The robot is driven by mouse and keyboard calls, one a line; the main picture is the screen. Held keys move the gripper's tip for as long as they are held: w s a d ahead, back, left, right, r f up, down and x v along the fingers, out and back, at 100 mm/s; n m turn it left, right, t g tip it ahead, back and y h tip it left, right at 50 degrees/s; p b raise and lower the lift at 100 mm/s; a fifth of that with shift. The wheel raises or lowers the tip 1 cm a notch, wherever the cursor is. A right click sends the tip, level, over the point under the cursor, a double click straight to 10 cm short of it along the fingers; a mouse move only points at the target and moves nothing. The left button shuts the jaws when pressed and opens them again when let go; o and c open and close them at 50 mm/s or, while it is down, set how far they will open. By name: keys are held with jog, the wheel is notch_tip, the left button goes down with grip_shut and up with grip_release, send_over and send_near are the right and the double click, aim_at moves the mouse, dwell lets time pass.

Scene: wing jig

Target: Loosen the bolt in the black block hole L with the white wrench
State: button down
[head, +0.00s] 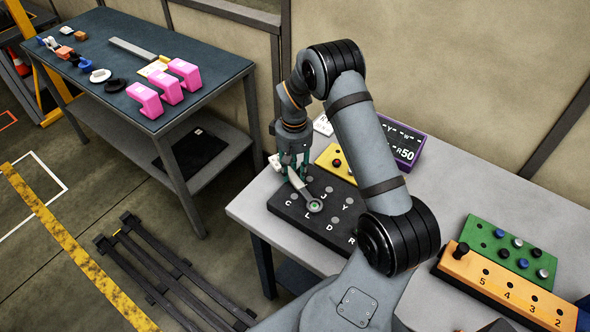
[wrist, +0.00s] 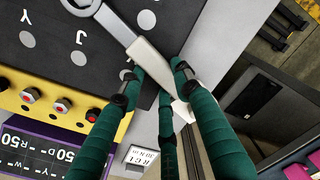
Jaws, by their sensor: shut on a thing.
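The black block (head: 281,212) lies on the grey table, with lettered holes on its top; it fills the upper left of the wrist view (wrist: 50,62). My gripper (head: 291,168) is shut on the handle of the white wrench (head: 301,187), low over the block's left end. In the wrist view the wrench (wrist: 153,62) runs from between my fingers (wrist: 158,78) to its ring end at the top edge. The ring end lies around a bolt (head: 314,206) with a greenish top, just by the letter L. The ring is partly cut off in the wrist view.
A yellow panel with red buttons (head: 326,155) and a purple-framed display (head: 404,152) stand behind the block. Green (head: 484,237) and orange (head: 478,281) blocks lie to the right. A dark table (head: 118,54) with pink pieces (head: 146,99) stands at the left.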

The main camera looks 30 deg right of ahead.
jog(key=shift+a+n, duration=1)
jog(key=shift+a, duration=0.15)
jog(key=shift+s+a+r+n, duration=0.1)
jog(key=shift+a+r+n, duration=0.1)
jog(key=shift+a+n, duration=1.05)
jog(key=shift+a, duration=0.15)
jog(key=shift+s+a+r+n+b, duration=0.1)
jog(key=shift+s+a+n+b, duration=0.1)
jog(key=shift+a+n, duration=0.3)
jog(key=shift+s+a+n+b, duration=0.1)
jog(key=shift+s+a+n, duration=0.1)
jog(key=shift+a+n, duration=0.3)
jog(key=shift+s+a, duration=0.1)
jog(key=shift+a, duration=0.05)
